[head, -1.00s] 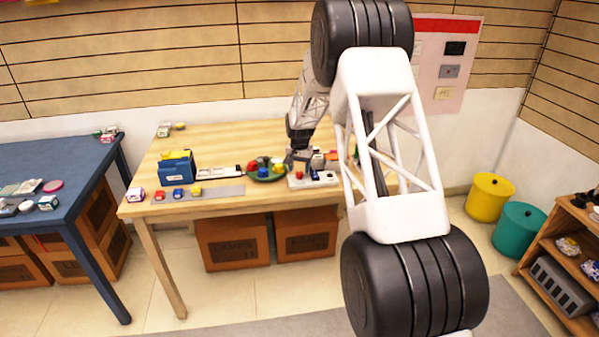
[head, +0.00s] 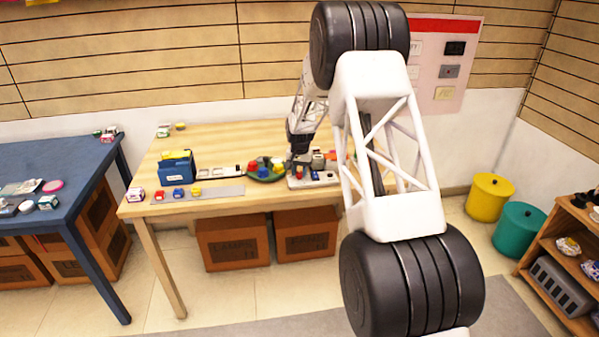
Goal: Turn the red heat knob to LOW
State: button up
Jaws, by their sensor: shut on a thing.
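A small pale control panel (head: 302,185) lies near the front of the wooden table, right of the middle. The red heat knob (head: 299,174) is a small red spot on its left part, mostly covered by my gripper. My gripper (head: 299,167) points down at the knob with its jaws shut on it. The fingertips are tiny and dark here, so the knob's pointer and the LOW mark cannot be read.
A green plate with colored pieces (head: 265,172) is close left of the panel. A blue box (head: 177,168) and small blocks on a grey strip (head: 215,192) are farther left. My arm hides the table's right part.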

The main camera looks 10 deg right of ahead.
aim_at(299, 173)
jog(key=shift+n, duration=0.4)
jog(key=n, duration=0.4)
jog(key=shift+n, duration=2)
jog(key=shift+f, duration=0.1)
jog(key=o, duration=0.9)
jog(key=shift+r, duration=0.2)
jog(key=shift+r, duration=3.75)
